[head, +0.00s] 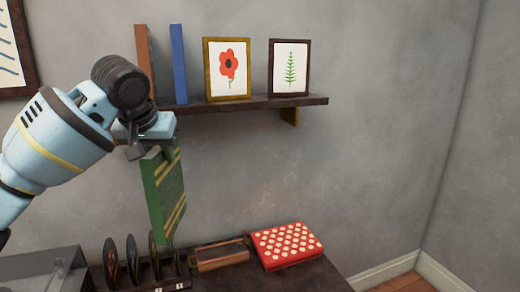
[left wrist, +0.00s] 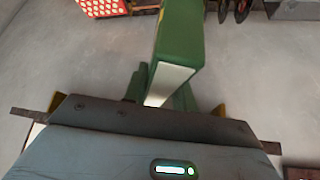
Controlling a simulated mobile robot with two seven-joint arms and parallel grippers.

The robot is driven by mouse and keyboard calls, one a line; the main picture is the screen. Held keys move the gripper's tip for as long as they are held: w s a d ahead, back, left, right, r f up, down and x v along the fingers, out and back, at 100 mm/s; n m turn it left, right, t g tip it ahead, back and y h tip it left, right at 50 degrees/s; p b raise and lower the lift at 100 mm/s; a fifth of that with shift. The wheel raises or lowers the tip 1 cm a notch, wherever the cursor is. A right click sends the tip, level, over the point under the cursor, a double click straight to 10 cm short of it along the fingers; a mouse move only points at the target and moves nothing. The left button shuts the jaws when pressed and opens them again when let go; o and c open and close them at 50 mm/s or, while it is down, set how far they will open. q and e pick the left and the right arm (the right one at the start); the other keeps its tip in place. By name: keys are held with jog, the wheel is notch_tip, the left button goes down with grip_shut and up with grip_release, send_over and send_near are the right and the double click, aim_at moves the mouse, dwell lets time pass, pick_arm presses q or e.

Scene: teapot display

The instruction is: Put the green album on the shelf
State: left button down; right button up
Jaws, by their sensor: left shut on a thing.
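The green album (head: 165,195) with yellow bands hangs upright from my left gripper (head: 150,148), below the left part of the shelf and in front of the wall. My left gripper is shut on the album's upper end. In the left wrist view the album (left wrist: 180,45) runs away from between the fingers of the gripper (left wrist: 160,88), its pale page edge showing. The dark wooden shelf (head: 250,103) is on the wall above; my arm hides its left end. My right gripper is not in view.
On the shelf stand a brown book (head: 143,55), a blue book (head: 179,65), a framed red flower (head: 227,70) and a framed fern (head: 289,68). Below, a cabinet top holds a rack of dark discs (head: 132,258), a wooden tray (head: 220,255) and a red dotted box (head: 287,245).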

aim_at(175, 196)
pick_arm(q)
jog(key=shift+m+h, duration=0.3)
jog(key=shift+m, duration=0.2)
jog(key=d+f, duration=0.1)
jog(key=f, duration=0.2)
jog(key=s+f, duration=0.1)
jog(key=f, duration=0.2)
jog(key=d+f, duration=0.1)
jog(key=f, duration=0.2)
jog(key=shift+s+d+f, duration=0.35)
jog(key=s+a+f+n, duration=0.1)
jog(key=s+a+f, duration=0.1)
jog(key=s+f, duration=0.9)
notch_tip(175, 196, down, 4)
jog(key=shift+a+r+y, duration=0.1)
jog(key=shift+a+y, duration=0.15)
jog(key=shift+y, duration=0.15)
jog(key=shift+d, duration=0.15)
